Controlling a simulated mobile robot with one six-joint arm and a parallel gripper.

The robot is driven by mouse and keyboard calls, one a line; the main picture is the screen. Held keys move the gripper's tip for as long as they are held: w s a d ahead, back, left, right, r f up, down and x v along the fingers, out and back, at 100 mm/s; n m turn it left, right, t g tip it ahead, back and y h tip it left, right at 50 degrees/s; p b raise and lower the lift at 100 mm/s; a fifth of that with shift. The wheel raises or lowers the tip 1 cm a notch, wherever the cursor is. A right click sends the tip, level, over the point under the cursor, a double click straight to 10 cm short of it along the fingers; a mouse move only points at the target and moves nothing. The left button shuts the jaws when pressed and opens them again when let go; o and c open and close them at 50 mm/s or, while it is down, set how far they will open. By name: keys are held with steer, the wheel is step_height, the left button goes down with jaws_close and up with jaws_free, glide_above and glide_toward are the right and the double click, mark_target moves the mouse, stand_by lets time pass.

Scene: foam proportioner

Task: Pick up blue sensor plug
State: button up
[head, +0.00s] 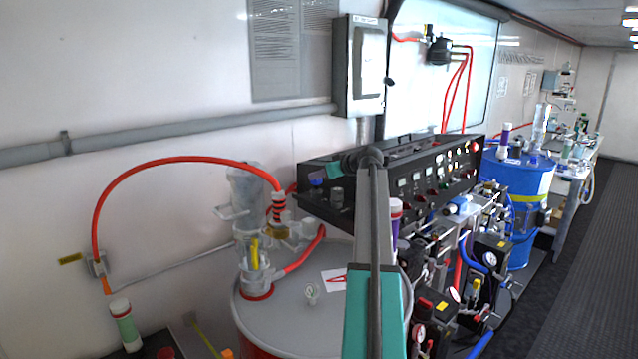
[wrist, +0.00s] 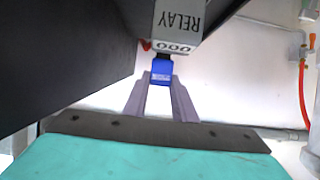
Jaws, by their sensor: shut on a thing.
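The blue sensor plug (wrist: 161,72) is small and shows in the middle of the wrist view, at the end of a grey block marked "RELAY" (wrist: 180,20). My gripper (wrist: 161,82) is shut on the plug, with a grey finger at each side of it. The plug appears to touch the relay block; I cannot tell whether it is still seated there. In the head view, a small blue patch at the left end of the black control panel looks like the plug (head: 317,182). My gripper there is mostly hidden behind my wrist.
The black control panel (head: 440,170) with dials and knobs lies close beside my gripper. A red drum with a grey lid (head: 285,320) stands below, carrying a pump and red hose (head: 160,160). A wall box (head: 360,65) hangs above. A blue drum (head: 520,190) stands farther right.

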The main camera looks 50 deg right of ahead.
step_height(320, 180, up, 15)
steer(key=b, duration=0.3)
steer(key=shift+r+b, duration=0.2)
steer(key=shift+b, duration=0.2)
steer(key=shift+r, duration=0.1)
stand_by(0.3)
steer(key=shift+r+p, duration=1.3)
steer(key=shift+r, duration=1.1)
step_height(320, 180, up, 9)
steer(key=p, duration=0.9)
steer(key=shift+r+p, duration=0.5)
steer(key=shift+f, duration=0.1)
